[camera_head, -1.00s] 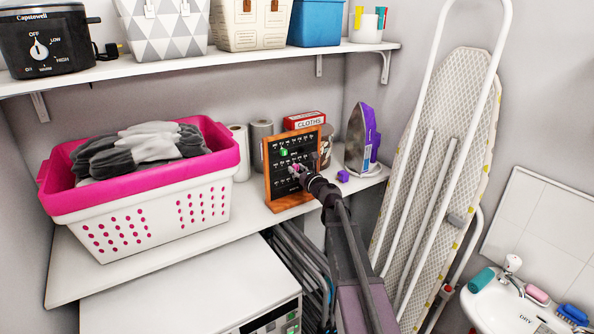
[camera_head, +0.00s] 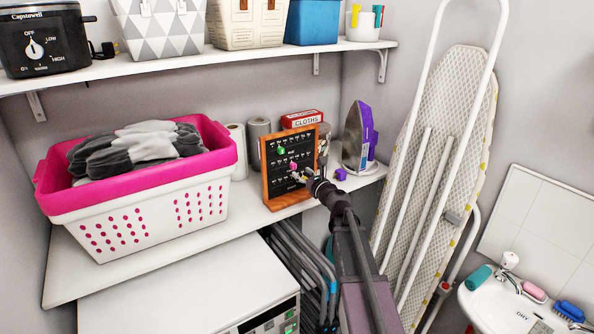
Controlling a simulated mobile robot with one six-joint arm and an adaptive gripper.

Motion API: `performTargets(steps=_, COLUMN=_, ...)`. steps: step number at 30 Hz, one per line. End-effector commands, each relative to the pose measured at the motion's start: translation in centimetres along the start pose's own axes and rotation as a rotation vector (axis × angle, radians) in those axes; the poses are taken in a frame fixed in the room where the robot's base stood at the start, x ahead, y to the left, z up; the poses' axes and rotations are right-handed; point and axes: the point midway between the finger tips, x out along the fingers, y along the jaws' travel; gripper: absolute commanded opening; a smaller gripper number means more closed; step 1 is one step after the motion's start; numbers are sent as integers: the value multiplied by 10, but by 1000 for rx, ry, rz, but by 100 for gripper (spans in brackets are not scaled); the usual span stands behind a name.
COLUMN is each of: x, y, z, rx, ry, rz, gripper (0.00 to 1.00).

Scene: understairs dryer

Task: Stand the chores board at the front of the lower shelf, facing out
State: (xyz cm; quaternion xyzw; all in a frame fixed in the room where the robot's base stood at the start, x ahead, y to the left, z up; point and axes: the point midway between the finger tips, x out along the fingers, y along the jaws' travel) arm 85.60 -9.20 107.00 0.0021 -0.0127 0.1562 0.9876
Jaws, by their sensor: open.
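The chores board (camera_head: 277,183), a dark panel in a wooden frame with rows of white marks and a green and a pink tag, stands upright at the front edge of the lower shelf (camera_head: 110,265). Its marked face is turned outward. My gripper (camera_head: 299,176) is open in front of the board's right half, close to its face. I cannot tell whether the fingertips touch it. The gripper and arm cover a little of the board's right side.
A pink and white laundry basket (camera_head: 150,213) fills the shelf's left. Behind the board are rolls (camera_head: 237,150) and a red cloths box (camera_head: 302,119). An iron (camera_head: 357,140) and a small purple block (camera_head: 341,174) are to the right. An ironing board (camera_head: 455,150) leans right of the shelf.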

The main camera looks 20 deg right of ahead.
Motion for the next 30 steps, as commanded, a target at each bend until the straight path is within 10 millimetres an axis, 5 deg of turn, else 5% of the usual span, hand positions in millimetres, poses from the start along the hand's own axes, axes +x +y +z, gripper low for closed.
performTargets(steps=12, x=-61, y=1, z=0, rx=0, ry=0, rz=0, gripper=62)
performTargets(steps=30, x=-69, y=0, z=0, rx=0, ry=0, rz=0, gripper=62)
